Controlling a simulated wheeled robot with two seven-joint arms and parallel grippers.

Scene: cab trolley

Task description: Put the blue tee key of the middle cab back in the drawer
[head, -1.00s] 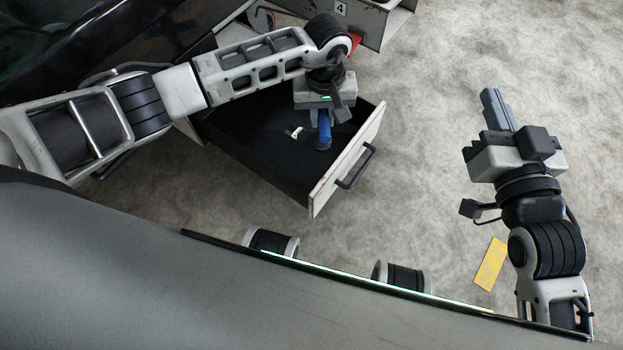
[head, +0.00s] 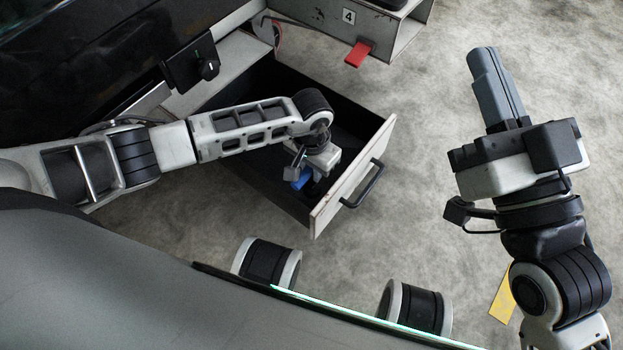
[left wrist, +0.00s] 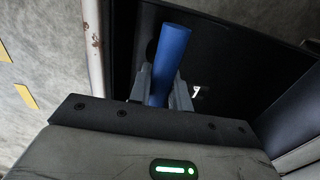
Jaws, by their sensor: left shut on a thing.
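The blue tee key (head: 300,179) is in my left gripper (head: 308,182), inside the open drawer (head: 345,185) near its front panel. In the left wrist view the blue bar of the key (left wrist: 171,55) stands out between the two grey fingers (left wrist: 162,95), which are shut on it. The dark drawer floor lies behind it. I cannot tell whether the key touches the floor; my wrist hides part of it in the head view. My right gripper (head: 497,90) is off to the right over bare floor, its fingers together, with nothing seen between them.
A small white item (left wrist: 196,92) lies in the drawer beside the key. A cabinet marked 4 (head: 348,16) with a red tab (head: 358,54) stands beyond. A yellow floor mark (head: 503,300) is beside my right arm. The floor right of the drawer is clear.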

